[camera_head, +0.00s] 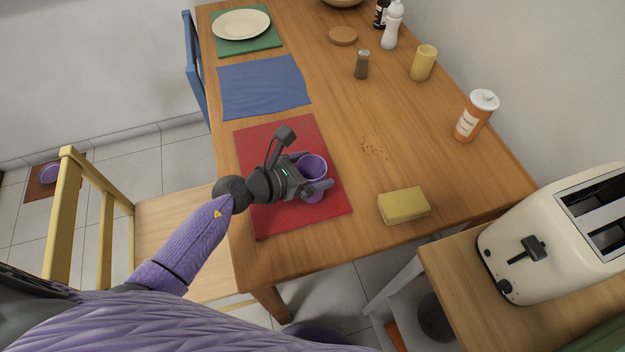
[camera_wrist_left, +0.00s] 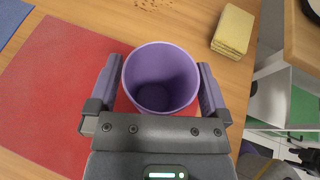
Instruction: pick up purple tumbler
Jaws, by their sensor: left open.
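The purple tumbler (camera_head: 313,167) stands upright on the red placemat (camera_head: 274,141). My left gripper (camera_head: 318,176) is open, with one finger on each side of the tumbler. In the left wrist view the tumbler (camera_wrist_left: 160,78) sits between the two fingers of the left gripper (camera_wrist_left: 160,90), its open mouth facing the camera. The fingers look very near its wall; I cannot tell whether they touch it. The tumbler's lower part is partly hidden by the gripper.
A yellow sponge (camera_head: 404,205) lies right of the placemat, with crumbs (camera_head: 374,147) behind it. An orange canister (camera_head: 476,116), a yellow cup (camera_head: 423,63) and a shaker (camera_head: 361,65) stand farther back. A blue cloth (camera_head: 263,86) lies behind the placemat. A toaster (camera_head: 540,245) stands at right.

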